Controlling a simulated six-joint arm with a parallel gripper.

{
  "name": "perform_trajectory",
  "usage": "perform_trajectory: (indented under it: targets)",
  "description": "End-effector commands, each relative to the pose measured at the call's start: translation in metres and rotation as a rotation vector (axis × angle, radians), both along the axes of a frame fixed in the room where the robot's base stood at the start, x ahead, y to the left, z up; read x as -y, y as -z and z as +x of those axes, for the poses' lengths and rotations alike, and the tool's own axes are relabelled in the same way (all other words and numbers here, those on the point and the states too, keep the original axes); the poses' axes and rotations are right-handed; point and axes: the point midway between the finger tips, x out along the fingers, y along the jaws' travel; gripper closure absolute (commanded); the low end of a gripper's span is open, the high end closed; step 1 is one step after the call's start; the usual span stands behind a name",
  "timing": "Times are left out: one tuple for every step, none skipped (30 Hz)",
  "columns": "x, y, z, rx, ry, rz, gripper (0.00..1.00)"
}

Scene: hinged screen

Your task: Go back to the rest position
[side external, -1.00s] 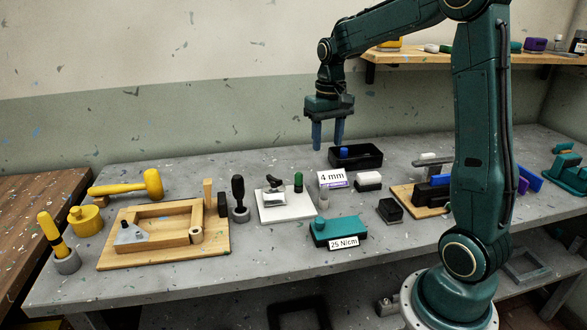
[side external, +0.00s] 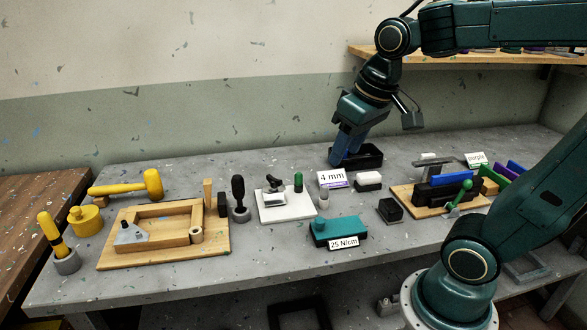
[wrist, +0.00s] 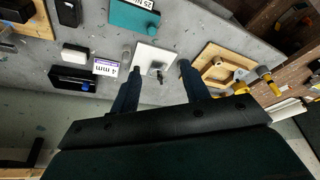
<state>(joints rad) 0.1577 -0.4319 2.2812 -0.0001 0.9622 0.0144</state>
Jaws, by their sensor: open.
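My gripper (side external: 345,158) hangs from my bent arm above the back of the grey bench, tilted down and to the left. In the side view its blue fingers overlap the left part of a black open tray (side external: 371,158). In the wrist view the two fingers of my gripper (wrist: 160,70) are spread apart with nothing between them. A white plate (wrist: 150,58) shows beyond the fingertips. The tray (wrist: 70,80) lies off to the left there, with a small blue piece (wrist: 86,87) in it, so the gripper is clear of it.
A wooden frame board (side external: 110,263), yellow mallet (side external: 150,184) and teal 25 N/cm block (side external: 345,228) stand on the bench. A 4 mm card (side external: 331,179) is near the tray. At right, a wooden board (side external: 405,200) bears a black clamp. A wall shelf (side external: 362,55) is behind my arm.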

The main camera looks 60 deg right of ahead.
Motion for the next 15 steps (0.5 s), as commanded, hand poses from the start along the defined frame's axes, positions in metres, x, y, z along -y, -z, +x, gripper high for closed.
perform_trajectory:
  targets:
    - [-0.007,0.000,-0.009,0.022,-0.023,-0.003,0.54]
    - [-0.010,0.000,-0.014,0.033,-0.036,-0.005,0.54]
    - [-0.014,0.001,-0.020,0.049,-0.052,-0.008,0.54]
    - [-0.017,0.001,-0.025,0.060,-0.064,-0.009,0.54]
    - [-0.020,0.002,-0.029,0.073,-0.075,-0.011,0.54]
    - [-0.023,0.003,-0.035,0.087,-0.091,-0.013,0.54]
    - [-0.026,0.004,-0.039,0.096,-0.101,-0.013,0.54]
    - [-0.028,0.005,-0.043,0.105,-0.112,-0.014,0.54]
    - [-0.030,0.007,-0.048,0.118,-0.125,-0.016,0.54]
    - [-0.032,0.008,-0.051,0.125,-0.132,-0.016,0.54]
    - [-0.033,0.008,-0.054,0.133,-0.140,-0.017,0.54]
    - [-0.035,0.010,-0.057,0.141,-0.149,-0.017,0.54]
    - [-0.036,0.011,-0.059,0.146,-0.155,-0.018,0.54]
    - [-0.037,0.011,-0.060,0.151,-0.159,-0.018,0.54]
    - [-0.038,0.012,-0.062,0.155,-0.164,-0.019,0.54]
